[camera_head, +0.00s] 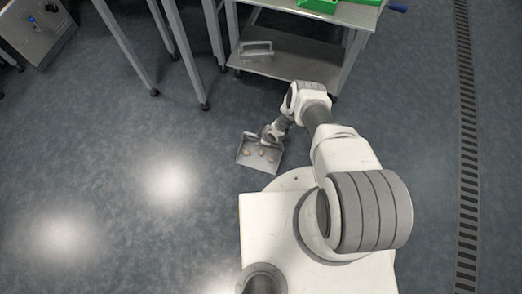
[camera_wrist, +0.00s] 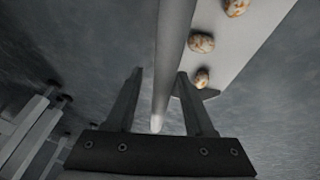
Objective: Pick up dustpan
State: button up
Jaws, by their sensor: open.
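The dustpan (camera_head: 259,152) lies on the floor in the head view, a grey pan with a few brownish lumps in it. My gripper (camera_head: 267,138) reaches down to its upper edge, where my wrist hides part of it. In the wrist view the pan (camera_wrist: 241,45) is at the upper right, with lumps (camera_wrist: 201,42) on it. A round grey bar (camera_wrist: 172,50), seemingly its handle, runs down between the fingers of my gripper (camera_wrist: 158,75). The fingers stand apart on either side of the bar, with a gap visible at the left. Contact at the right finger is unclear.
A grey cart (camera_head: 300,55) with a lower shelf and green trays on top stands just beyond my arm. Table legs (camera_head: 187,50) are at the upper left and a grey control box (camera_head: 38,32) in the corner. A floor drain (camera_head: 467,150) runs along the right. The floor at left is clear.

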grip_shut()
dwell(1.3)
